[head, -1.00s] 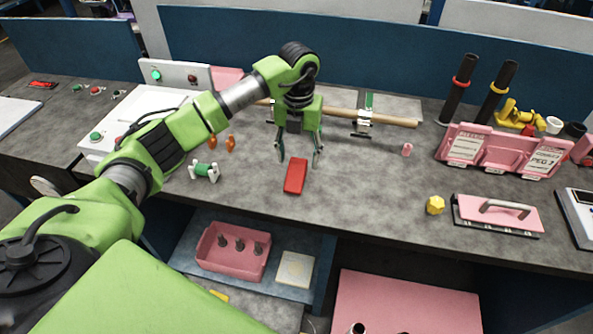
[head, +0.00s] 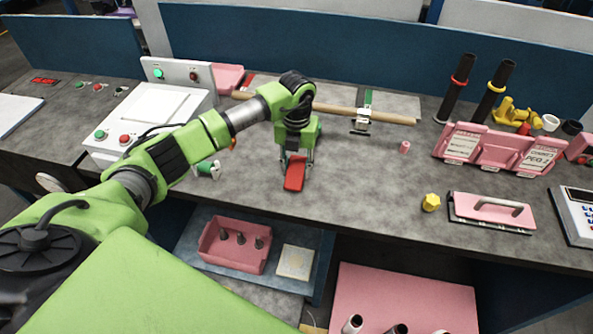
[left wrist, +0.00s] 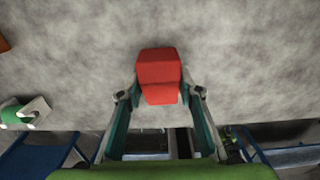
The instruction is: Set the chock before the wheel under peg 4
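A red wedge-like block, which I take for the chock (head: 295,175), lies on the grey bench top near its front middle. It also shows in the left wrist view (left wrist: 159,70). I cannot make out a wheel under a peg 4. My right gripper is not in view.
A wooden rod (head: 340,109) lies behind my gripper. A yellow nut-like piece (head: 431,202), a pink handled plate (head: 492,212) and a pink sign holder (head: 500,150) stand to the right.

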